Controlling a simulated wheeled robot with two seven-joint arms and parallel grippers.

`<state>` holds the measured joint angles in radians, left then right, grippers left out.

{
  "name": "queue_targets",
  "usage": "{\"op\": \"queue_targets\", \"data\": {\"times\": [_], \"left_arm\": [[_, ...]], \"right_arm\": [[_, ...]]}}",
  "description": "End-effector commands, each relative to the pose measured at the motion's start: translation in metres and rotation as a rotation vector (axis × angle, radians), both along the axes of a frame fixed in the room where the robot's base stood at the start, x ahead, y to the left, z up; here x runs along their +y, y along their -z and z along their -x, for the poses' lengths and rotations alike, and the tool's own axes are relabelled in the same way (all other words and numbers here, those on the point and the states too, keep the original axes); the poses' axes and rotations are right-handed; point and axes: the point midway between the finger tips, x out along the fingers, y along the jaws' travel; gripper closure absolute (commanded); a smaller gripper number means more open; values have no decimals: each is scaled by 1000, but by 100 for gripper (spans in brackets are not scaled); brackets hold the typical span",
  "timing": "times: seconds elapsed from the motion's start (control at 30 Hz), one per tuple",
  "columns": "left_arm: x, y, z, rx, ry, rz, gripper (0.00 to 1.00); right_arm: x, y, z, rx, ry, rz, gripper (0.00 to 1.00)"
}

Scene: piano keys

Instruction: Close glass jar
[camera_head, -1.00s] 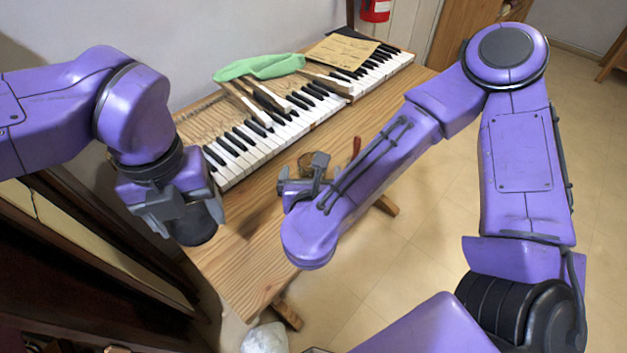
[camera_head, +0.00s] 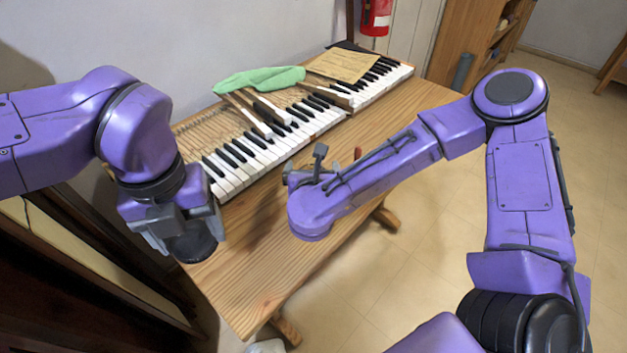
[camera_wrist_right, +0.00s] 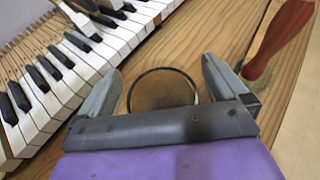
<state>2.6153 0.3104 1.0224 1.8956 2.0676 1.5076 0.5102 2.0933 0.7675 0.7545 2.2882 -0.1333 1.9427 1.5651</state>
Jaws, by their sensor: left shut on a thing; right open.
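My left gripper (camera_head: 180,228) is shut on a dark round object (camera_head: 193,247), which looks like the glass jar, near the table's left front edge. The fingers hide part of it, and I cannot tell whether it touches the table. A round see-through piece with a dark rim (camera_wrist_right: 162,90), which looks like the lid, lies on the table in the right wrist view. My right gripper (camera_wrist_right: 163,92) is open, with its fingers on either side of this piece. In the head view my right gripper (camera_head: 308,168) is partly hidden by its own arm.
The piano keyboard (camera_head: 265,150) runs along the back of the wooden table (camera_head: 262,270), with loose keys and a green cloth (camera_head: 258,79) on it. The table front is clear.

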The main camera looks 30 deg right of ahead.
Motion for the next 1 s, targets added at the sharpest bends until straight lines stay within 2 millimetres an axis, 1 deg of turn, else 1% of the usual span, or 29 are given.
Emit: {"op": "queue_targets", "data": {"times": [0.1,0.37,0.4,0.47,0.5,0.57,0.6,0.77,0.83,0.87,0.9,0.93,0.97,1.0], "left_arm": [[0,0,0,0,0,0,58],[0,0,0,0,0,0,58],[0,0,0,0,0,0,58],[0,0,0,0,0,0,58],[0,0,0,0,0,0,58],[0,0,0,0,0,0,58],[0,0,0,0,0,0,58],[0,0,0,0,0,0,58],[0,0,0,0,0,0,58],[0,0,0,0,0,0,58],[0,0,0,0,0,0,58],[0,0,0,0,0,0,58],[0,0,0,0,0,0,58],[0,1,0,0,0,0,58]], "right_arm": [[-2,2,-3,0,0,0,0],[-2,2,-3,0,0,0,0],[-2,2,-3,0,0,0,13],[-2,2,-3,0,0,0,33],[-2,2,-3,0,0,0,46],[-2,2,-3,0,0,0,65],[-1,1,-3,-2,-1,0,70],[-1,1,-3,-2,-1,-1,70],[-1,-2,-3,-3,0,-1,71],[-2,-5,-3,-4,0,-1,79],[-2,-10,-4,-5,1,-2,90],[-2,-15,-4,-6,1,-3,92],[-2,-21,-4,-7,1,-2,100],[-2,-30,-4,-9,1,-3,100]]}}
